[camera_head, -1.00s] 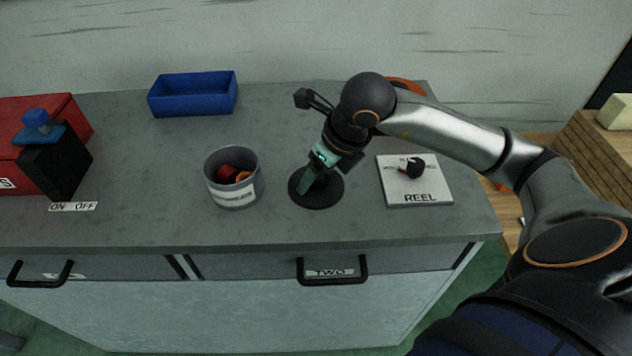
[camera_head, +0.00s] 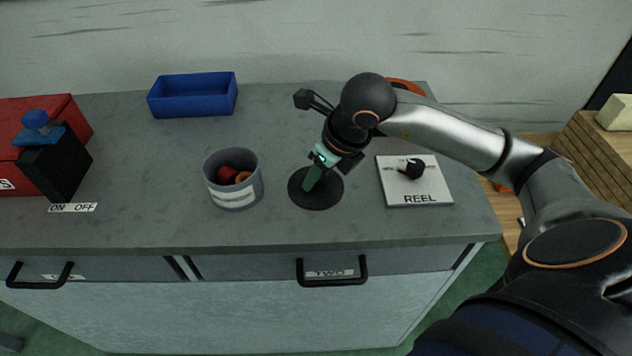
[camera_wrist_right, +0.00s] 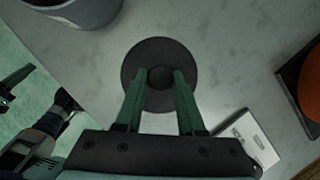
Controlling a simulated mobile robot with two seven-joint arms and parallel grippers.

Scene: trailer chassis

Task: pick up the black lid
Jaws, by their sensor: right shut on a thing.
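The black lid (camera_head: 318,201) is a flat round disc on the grey counter, between the grey canister and the REEL plate. In the right wrist view the lid (camera_wrist_right: 160,52) shows a round knob at its middle. My right gripper (camera_head: 310,184) reaches down onto the lid. In the right wrist view its two green fingers (camera_wrist_right: 159,80) stand on either side of the knob and are shut on it. The lid looks flat on the counter; I cannot tell any gap beneath it.
A grey canister (camera_head: 233,196) with red and orange things inside stands left of the lid. The white REEL plate (camera_head: 428,187) with a black knob lies to the right. A blue bin (camera_head: 193,111) is at the back, and a red box (camera_head: 62,112) is at the far left.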

